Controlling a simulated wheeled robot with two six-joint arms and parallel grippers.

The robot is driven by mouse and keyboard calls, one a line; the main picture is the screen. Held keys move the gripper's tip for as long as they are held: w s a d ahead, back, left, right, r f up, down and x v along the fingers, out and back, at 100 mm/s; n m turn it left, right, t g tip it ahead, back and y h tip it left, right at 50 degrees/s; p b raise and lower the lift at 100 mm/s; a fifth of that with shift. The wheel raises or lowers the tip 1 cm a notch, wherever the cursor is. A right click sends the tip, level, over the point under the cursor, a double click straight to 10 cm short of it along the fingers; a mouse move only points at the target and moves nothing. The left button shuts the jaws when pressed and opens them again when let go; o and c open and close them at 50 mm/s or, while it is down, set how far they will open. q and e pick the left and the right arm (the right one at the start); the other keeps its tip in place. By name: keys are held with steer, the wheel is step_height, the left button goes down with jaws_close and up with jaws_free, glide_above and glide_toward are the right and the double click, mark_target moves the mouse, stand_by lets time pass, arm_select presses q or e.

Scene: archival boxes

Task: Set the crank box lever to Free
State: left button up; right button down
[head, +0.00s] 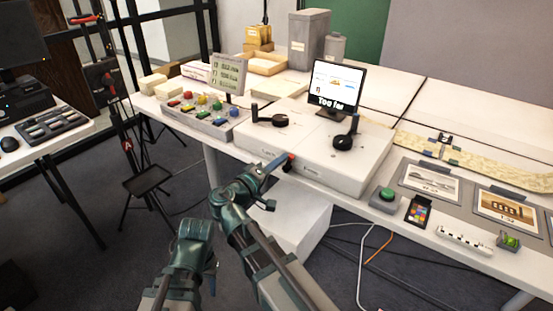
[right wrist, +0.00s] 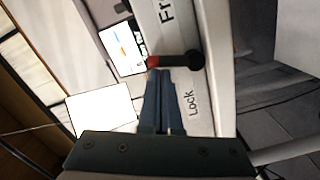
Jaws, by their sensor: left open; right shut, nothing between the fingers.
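The white crank box (head: 315,143) stands on the table with two black cranks on top. Its lever, with a red end (head: 291,156), is on the front face. In the right wrist view the lever's black pivot (right wrist: 194,60) and red tip (right wrist: 153,62) lie between the partly cut-off "Fr" label (right wrist: 166,10) and the "Lock" label (right wrist: 191,103). My right gripper (head: 280,162) is shut and empty; its fingertips (right wrist: 160,74) are right at the lever, on the Lock side; contact is unclear. My left gripper (head: 197,238) is low in front of the table, open, its fingers mostly hidden.
A small screen (head: 337,85) reading "Too far" stands behind the crank box. A button panel (head: 205,115) is to its left. A green button (head: 387,196) and picture cards (head: 431,182) lie to its right. A white box (head: 290,220) is below the table.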

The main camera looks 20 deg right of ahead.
steer(key=shift+s+d+m, duration=0.3)
steer(key=shift+s+m, duration=0.05)
steer(key=shift+m, duration=0.25)
steer(key=shift+s+d, duration=0.1)
arm_select(q)
steer(key=shift+r, duration=0.1)
stand_by(0.4)
